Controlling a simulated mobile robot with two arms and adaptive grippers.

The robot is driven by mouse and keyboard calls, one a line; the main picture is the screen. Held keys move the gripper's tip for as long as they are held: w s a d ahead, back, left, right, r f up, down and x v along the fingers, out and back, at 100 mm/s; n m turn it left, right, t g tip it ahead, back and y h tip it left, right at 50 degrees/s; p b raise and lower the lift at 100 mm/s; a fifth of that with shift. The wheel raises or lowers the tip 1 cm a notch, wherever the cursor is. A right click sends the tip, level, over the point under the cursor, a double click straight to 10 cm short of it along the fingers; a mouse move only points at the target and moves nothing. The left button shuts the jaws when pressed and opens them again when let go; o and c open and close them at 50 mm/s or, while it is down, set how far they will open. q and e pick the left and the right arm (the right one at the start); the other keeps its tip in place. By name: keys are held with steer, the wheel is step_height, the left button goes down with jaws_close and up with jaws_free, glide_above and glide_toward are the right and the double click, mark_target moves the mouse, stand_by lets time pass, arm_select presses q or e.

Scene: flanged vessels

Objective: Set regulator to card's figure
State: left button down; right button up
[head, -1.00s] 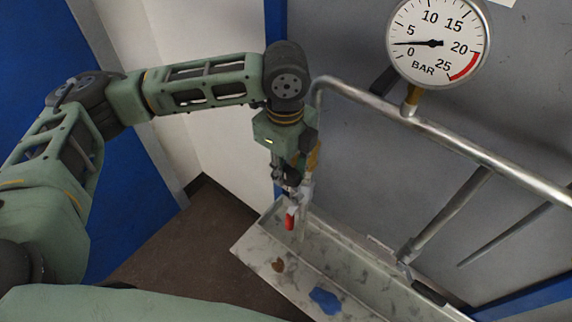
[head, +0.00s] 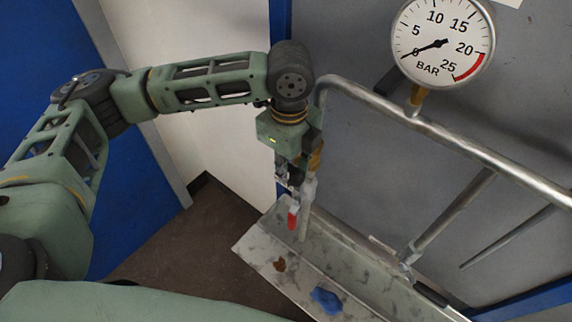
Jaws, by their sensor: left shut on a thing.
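The round pressure gauge (head: 443,62) stands on the pipe at the upper right, marked in BAR from 0 to 25. Its needle points at about 0. My left gripper (head: 289,180) is shut at the pipe's left downpipe, on what looks like the regulator. A brass part (head: 316,157) shows right beside it, but the gripper hides most of the fitting. A red handle (head: 293,216) hangs just below the fingers. A white corner (head: 509,3) at the top edge may be the card; no figure on it is readable. My right gripper is out of view.
A grey pipe frame (head: 455,141) runs across the right. Below it is a stained metal tray (head: 262,250) with a blue piece (head: 326,301) and a brown patch (head: 279,264). Dark floor (head: 180,245) lies open left of the tray.

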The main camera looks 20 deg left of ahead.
arm_select(q)
steer(key=shift+d+r, duration=0.15)
steer(key=shift+d, duration=0.3)
stand_by(0.5)
steer(key=c, duration=1.9)
jaws_free()
steer(key=shift+s, duration=0.15)
steer(key=shift+a, duration=0.2)
steer(key=shift+w+a+r, duration=0.35)
steer(key=shift+a+r, duration=0.4)
steer(key=shift+r, duration=0.1)
steer(key=w+a+r, duration=0.2)
steer(key=a+r, duration=0.1)
steer(key=a, duration=0.2)
steer(key=shift+a+r, duration=0.15)
steer(key=shift+a, duration=0.05)
